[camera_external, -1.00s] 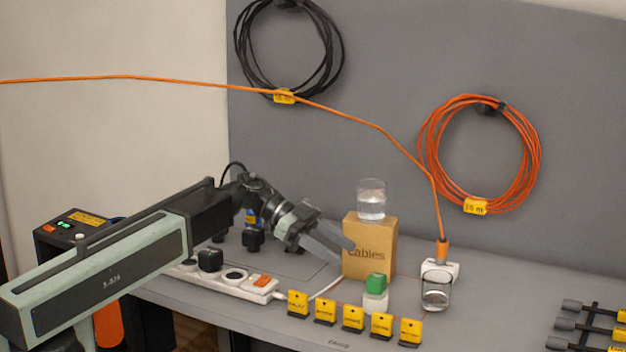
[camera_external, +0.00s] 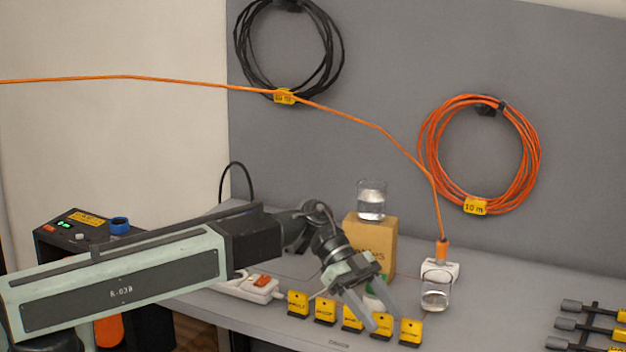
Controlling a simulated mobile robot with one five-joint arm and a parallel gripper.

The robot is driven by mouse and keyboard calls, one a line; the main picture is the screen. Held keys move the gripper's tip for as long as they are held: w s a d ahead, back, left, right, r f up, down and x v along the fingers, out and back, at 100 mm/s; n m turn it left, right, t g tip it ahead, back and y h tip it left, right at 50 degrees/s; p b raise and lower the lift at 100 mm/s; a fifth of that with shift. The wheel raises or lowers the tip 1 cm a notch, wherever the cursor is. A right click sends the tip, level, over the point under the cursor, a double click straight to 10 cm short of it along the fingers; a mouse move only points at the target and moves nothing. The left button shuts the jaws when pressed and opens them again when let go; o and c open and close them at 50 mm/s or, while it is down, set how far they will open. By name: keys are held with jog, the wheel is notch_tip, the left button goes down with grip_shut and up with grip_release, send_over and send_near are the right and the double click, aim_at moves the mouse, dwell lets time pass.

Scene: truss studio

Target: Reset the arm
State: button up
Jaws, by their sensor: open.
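My gripper (camera_external: 382,323) is open, with its two fingers pointing down and to the right. It is in front of the cardboard box (camera_external: 380,239), at the row of yellow tags near the table's front edge. Nothing shows between the fingers. The fingers overlap some of the yellow tags (camera_external: 411,331) in the picture; I cannot tell whether they touch. My arm reaches in from the left and hides most of the white power strip (camera_external: 248,287). The green-topped white item behind my gripper is mostly hidden.
A glass of water (camera_external: 371,201) stands on the box. Another glass (camera_external: 435,294) stands before a white socket block (camera_external: 441,270), where an orange cable (camera_external: 384,130) plugs in. Black connectors (camera_external: 572,306) lie on a rack at right. The grey table (camera_external: 505,300) between is clear.

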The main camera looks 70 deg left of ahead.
jog(key=s+d+f+g+y, duration=0.3)
jog(key=s+d+f, duration=0.25)
jog(key=d, duration=0.45)
jog(key=s+a+f+n+g+y, duration=0.1)
jog(key=s+a+f+n+y, duration=0.3)
jog(key=s+a+n+y, duration=0.3)
jog(key=shift+s+a+f+n, duration=0.4)
jog(key=shift+s+a+n, duration=0.2)
jog(key=shift+n, duration=2.3)
